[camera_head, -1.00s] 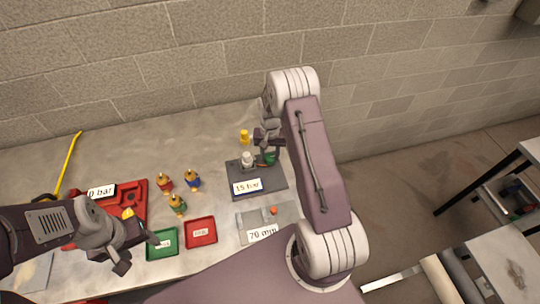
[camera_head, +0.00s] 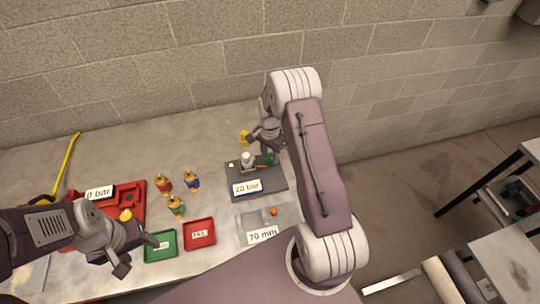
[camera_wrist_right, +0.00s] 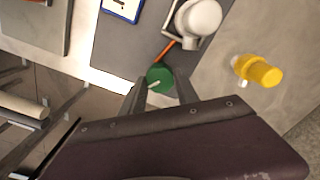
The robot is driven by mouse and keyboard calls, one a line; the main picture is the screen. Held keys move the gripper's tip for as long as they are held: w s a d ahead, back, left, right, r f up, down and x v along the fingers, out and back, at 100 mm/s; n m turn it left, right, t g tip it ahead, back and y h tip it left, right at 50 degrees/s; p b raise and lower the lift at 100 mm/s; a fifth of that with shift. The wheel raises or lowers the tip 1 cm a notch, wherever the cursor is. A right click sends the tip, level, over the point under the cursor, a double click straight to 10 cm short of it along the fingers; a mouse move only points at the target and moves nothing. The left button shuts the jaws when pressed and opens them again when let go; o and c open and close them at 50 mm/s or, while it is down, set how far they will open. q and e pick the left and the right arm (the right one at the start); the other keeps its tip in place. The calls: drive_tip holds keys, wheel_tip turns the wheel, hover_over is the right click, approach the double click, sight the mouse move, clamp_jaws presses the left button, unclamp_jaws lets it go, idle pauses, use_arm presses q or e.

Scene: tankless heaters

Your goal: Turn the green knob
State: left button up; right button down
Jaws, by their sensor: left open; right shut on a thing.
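The green knob (camera_head: 268,159) is on a dark grey panel (camera_head: 270,182) on the table. In the right wrist view the green knob (camera_wrist_right: 160,76) shows a white pointer mark, between the two fingers of my right gripper (camera_wrist_right: 160,90). My right gripper (camera_head: 266,152) is shut on it. A white fitting (camera_head: 247,160) stands on the same panel; it shows large in the right wrist view (camera_wrist_right: 197,17), with an orange-red rod leading toward the knob. The panel's label (camera_head: 247,187) appears to read 20 bar. My left gripper (camera_head: 140,254) is open and empty above the table's front left.
Several coloured valve-like pieces (camera_head: 192,180) stand left of the panel. A green tray (camera_head: 176,243) and a red tray (camera_head: 213,239) lie in front, near a grey plate marked 70 mm (camera_head: 245,220). A yellow part (camera_head: 243,137) stands behind the panel.

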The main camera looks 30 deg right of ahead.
sight(270, 157)
idle(0.5)
drive_tip(key=c, duration=0.9)
unclamp_jaws()
wheel_tip(270, 157, up, 9)
drive_tip(key=b, duration=0.2)
